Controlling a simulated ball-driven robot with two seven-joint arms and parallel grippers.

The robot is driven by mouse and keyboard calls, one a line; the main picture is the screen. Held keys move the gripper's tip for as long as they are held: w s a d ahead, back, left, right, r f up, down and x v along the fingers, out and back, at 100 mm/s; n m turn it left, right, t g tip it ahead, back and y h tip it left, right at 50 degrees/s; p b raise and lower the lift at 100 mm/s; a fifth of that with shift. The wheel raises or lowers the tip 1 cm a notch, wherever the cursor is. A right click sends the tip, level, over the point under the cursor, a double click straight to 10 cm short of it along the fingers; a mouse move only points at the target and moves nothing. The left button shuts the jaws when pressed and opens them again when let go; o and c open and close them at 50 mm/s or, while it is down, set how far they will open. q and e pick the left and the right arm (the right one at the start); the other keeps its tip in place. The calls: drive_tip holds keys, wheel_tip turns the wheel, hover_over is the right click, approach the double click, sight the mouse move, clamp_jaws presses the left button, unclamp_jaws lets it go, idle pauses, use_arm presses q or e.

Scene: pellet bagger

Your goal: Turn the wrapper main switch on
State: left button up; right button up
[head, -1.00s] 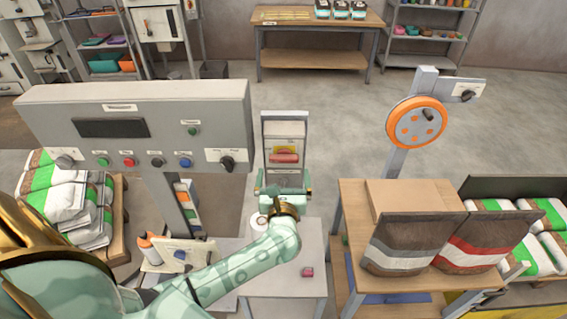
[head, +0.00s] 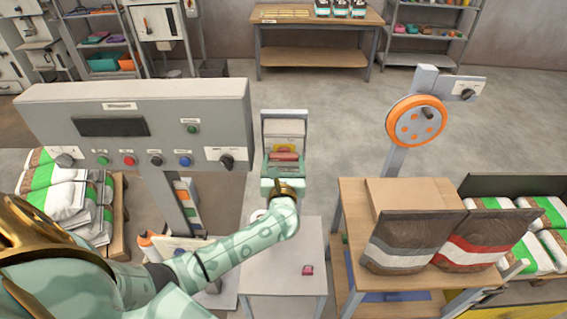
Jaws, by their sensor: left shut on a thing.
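A grey upright switch box (head: 285,124) with a raised pale lid or back plate stands behind the small pale table in the middle of the head view. A red bar handle (head: 284,155) sits on its front, with a yellowish patch around it. My left gripper (head: 283,166) is at the front of this box and is shut on the red handle. Its mint-green body hides the lower part of the box and where the fingers meet the handle. My right gripper is not in view.
A grey control panel (head: 130,105) with buttons and dark knobs stands left of the box, above my left arm. A small pink-red object (head: 308,270) lies on the pale table (head: 280,284). At right, bags stand on a wooden table beside an orange wheel (head: 416,122).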

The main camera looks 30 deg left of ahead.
use_arm(q)
drive_tip(key=m+p, duration=0.2)
drive_tip(key=m, duration=0.2)
drive_tip(key=shift+m, duration=0.3)
drive_tip(key=m+p, duration=0.2)
drive_tip(key=m, duration=0.2)
drive_tip(key=shift+d+m, duration=0.1)
drive_tip(key=shift+m, duration=0.2)
drive_tip(key=m+p, duration=0.2)
drive_tip(key=m, duration=0.2)
drive_tip(key=shift+m, duration=0.3)
drive_tip(key=shift+f+m+p, duration=0.15)
drive_tip(key=shift+m+p, duration=0.55)
drive_tip(key=shift+m, duration=1.3)
drive_tip(key=o, duration=1)
